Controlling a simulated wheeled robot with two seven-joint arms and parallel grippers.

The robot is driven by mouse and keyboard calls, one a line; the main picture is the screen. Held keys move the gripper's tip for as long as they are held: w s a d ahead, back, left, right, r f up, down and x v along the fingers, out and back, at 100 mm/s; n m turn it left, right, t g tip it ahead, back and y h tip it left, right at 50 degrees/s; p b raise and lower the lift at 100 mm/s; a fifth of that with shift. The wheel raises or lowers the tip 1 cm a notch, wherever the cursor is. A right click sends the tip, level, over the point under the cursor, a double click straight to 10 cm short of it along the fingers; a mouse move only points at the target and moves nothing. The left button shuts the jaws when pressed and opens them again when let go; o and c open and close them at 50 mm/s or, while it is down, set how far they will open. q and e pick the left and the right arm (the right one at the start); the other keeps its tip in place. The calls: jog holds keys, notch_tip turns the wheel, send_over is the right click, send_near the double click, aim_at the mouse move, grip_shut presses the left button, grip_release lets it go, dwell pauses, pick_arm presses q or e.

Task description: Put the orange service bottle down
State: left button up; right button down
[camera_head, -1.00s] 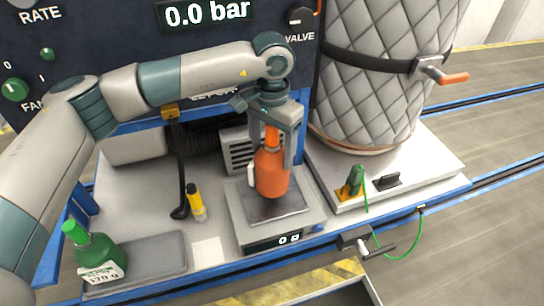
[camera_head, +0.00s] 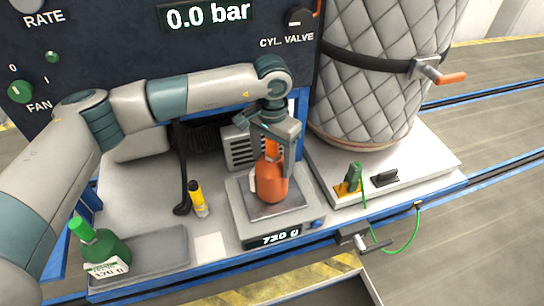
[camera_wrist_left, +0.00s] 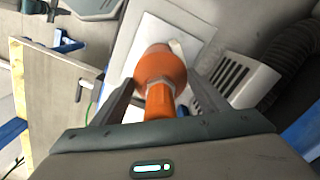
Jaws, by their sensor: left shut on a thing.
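The orange service bottle (camera_head: 270,184) stands upright on the metal plate of the scale (camera_head: 288,207), whose display reads 720 g. My left gripper (camera_head: 272,150) comes down from above and is shut on the bottle's neck. In the left wrist view the bottle (camera_wrist_left: 160,68) sits between the fingers of my left gripper (camera_wrist_left: 158,98), over the pale scale plate (camera_wrist_left: 190,38). My right gripper is not in view.
A quilted tank (camera_head: 375,80) and green connector (camera_head: 354,177) are right.

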pick_arm(q)
jog(key=shift+f, duration=0.1)
jog(key=o, duration=2)
jog(key=shift+c, duration=0.2)
jog(key=shift+r, duration=0.2)
notch_tip(320, 180, up, 11)
jog(key=b, duration=0.5)
jog(key=shift+f, duration=0.1)
jog(key=shift+r, duration=0.55)
